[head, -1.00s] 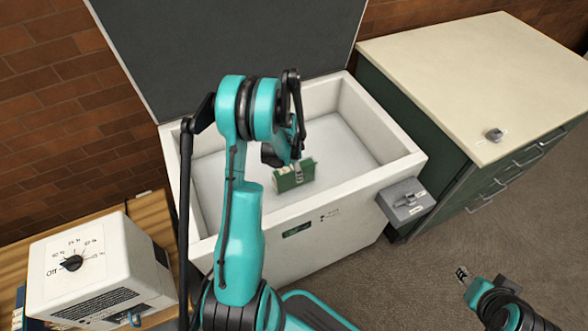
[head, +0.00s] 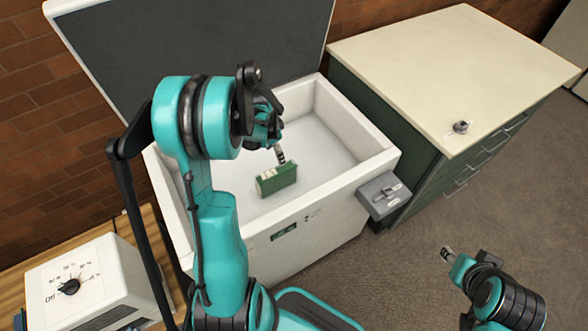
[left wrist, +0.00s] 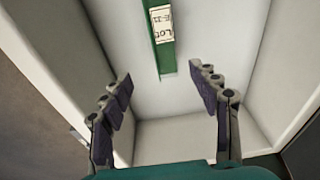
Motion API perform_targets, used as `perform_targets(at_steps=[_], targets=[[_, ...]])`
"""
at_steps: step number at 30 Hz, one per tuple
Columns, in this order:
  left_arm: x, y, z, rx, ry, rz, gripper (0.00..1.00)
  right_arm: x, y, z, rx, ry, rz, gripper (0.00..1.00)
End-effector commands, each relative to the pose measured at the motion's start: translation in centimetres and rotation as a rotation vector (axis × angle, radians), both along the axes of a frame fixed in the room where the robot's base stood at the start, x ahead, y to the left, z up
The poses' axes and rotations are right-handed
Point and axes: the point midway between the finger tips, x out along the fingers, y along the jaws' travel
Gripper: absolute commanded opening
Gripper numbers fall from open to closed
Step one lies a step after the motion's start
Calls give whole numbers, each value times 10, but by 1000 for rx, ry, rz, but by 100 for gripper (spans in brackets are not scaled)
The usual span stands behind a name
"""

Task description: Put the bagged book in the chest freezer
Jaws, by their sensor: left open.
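The green book (head: 276,180) is inside the open chest freezer (head: 378,166), upright on its pale floor near the front wall. No bag can be made out around it. In the left wrist view the book (left wrist: 162,40) shows as a green spine with a pale label, ahead of the fingers. My left gripper (head: 279,155) is over the freezer, just above the book. Its spread fingers (left wrist: 160,78) hold nothing. My right gripper (head: 448,252) is low at the right, away from the freezer; its jaw state is too small to tell.
The dark freezer lid (head: 200,45) stands raised at the back. A cream-topped green cabinet (head: 440,65) stands to the right, and a grey latch box (head: 383,194) juts from the freezer's right front. A white dial box (head: 85,285) sits on a wooden surface at lower left.

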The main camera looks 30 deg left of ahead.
Motion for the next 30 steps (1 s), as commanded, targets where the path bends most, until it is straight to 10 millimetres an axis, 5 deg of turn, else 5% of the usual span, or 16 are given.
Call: perform_targets(at_steps=[6, 13, 21, 30], targets=[[-16, -73, 80, 31, -112, 116, 61, 0, 0, 0, 0, 0, 0, 40], [-59, -144, 137, 9, -264, 251, 61, 0, 0, 0, 0, 0, 0, 40], [-113, -200, 158, -84, -418, 379, 61, 0, 0, 0, 0, 0, 0, 40], [-130, -215, 158, -134, -470, 427, 61, 0, 0, 0, 0, 0, 0, 40]])
